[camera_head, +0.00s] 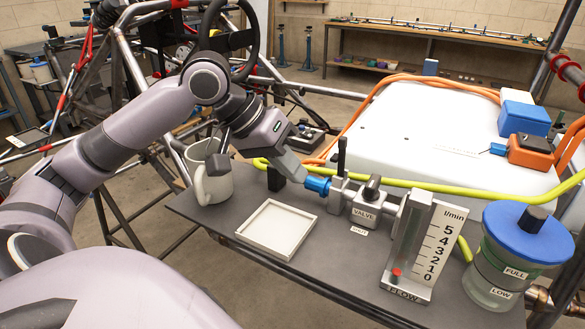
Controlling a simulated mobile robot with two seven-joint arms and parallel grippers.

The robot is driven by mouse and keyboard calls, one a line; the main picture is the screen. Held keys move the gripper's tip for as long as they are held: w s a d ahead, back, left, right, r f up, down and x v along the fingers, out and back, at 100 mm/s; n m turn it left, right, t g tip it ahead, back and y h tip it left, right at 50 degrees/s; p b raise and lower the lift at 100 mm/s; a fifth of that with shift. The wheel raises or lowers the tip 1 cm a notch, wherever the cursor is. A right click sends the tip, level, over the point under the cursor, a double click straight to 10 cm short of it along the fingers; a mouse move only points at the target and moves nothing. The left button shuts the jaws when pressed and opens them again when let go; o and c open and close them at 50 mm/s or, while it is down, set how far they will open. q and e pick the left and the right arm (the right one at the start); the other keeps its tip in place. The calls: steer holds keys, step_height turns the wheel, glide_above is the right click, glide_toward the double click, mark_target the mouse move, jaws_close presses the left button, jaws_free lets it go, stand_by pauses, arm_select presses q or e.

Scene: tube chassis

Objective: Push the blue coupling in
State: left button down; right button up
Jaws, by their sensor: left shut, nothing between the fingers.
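The blue coupling (317,185) sits at the left end of the metal valve assembly (352,200), in line with the yellow-green hose (262,163) beside it. My left gripper (298,172) is shut with nothing between its fingers. Its fingertips are right at the left side of the coupling and seem to touch it or nearly so; I cannot tell exactly. The fingers hide part of the hose end and the coupling's left face. My right gripper is not in view.
A shallow white tray (277,229) lies on the grey table in front. The flow meter (411,245) and a blue-lidded jar (510,258) stand to the right. A white box (440,125) with orange cables is behind.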

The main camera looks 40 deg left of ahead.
arm_select(q)
steer(key=b+v, duration=0.1)
steer(key=v, duration=0.6)
steer(key=shift+s, duration=0.1)
